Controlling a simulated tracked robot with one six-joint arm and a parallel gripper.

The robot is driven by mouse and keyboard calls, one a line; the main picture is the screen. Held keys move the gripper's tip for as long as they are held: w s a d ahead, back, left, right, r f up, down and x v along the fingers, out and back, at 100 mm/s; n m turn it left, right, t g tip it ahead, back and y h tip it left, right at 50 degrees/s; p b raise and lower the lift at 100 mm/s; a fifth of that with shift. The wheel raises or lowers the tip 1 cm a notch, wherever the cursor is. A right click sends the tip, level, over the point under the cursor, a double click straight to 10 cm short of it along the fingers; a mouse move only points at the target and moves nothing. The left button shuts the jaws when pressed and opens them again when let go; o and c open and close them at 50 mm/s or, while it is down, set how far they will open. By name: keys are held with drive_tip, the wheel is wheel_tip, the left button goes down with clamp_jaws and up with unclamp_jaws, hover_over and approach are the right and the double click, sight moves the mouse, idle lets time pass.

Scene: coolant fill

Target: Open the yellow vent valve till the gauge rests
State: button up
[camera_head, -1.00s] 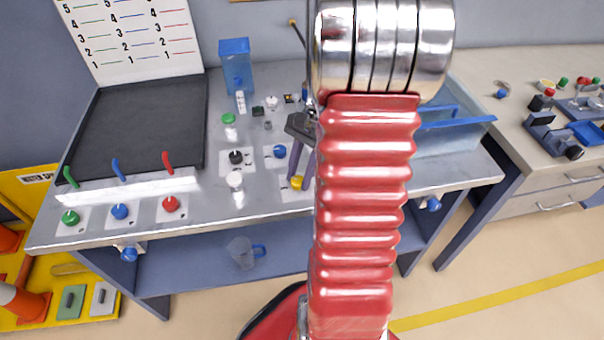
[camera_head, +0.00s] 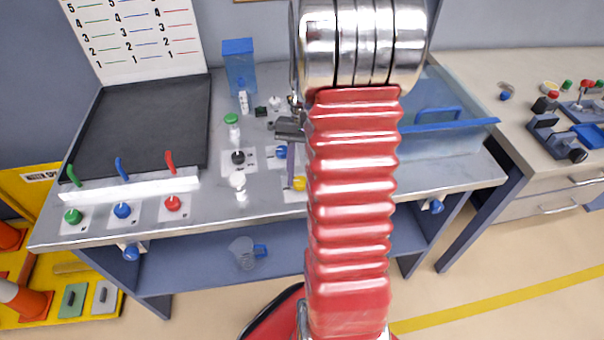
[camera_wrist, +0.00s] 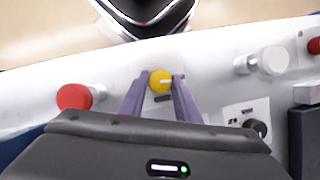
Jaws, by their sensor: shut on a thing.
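The yellow vent valve (camera_head: 299,184) is a small round knob on a white plate near the bench's front edge. In the wrist view the yellow knob (camera_wrist: 160,81) sits between the two purple fingers of my gripper (camera_wrist: 161,88), with a pale pointer mark lying roughly crosswise. My gripper is shut on it.
A blue knob (camera_head: 281,152), a black knob (camera_head: 238,158) and a white knob (camera_head: 237,180) stand close by on the bench. A clear tank (camera_head: 440,140) with blue edging is right of my arm. A jug (camera_head: 243,252) stands on the lower shelf.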

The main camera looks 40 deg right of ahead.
drive_tip(key=shift+s+a+f, duration=0.1)
drive_tip(key=shift+s+a, duration=0.05)
drive_tip(key=shift+s, duration=0.05)
drive_tip(key=o, duration=1)
drive_tip(key=shift+w, duration=0.1)
drive_tip(key=shift+o, duration=0.2)
drive_tip(key=shift+r, duration=0.2)
drive_tip(key=shift+w+d+r, duration=0.15)
drive_tip(key=shift+d+r, duration=0.05)
drive_tip(key=shift+d, duration=0.05)
drive_tip(key=v, duration=1.3)
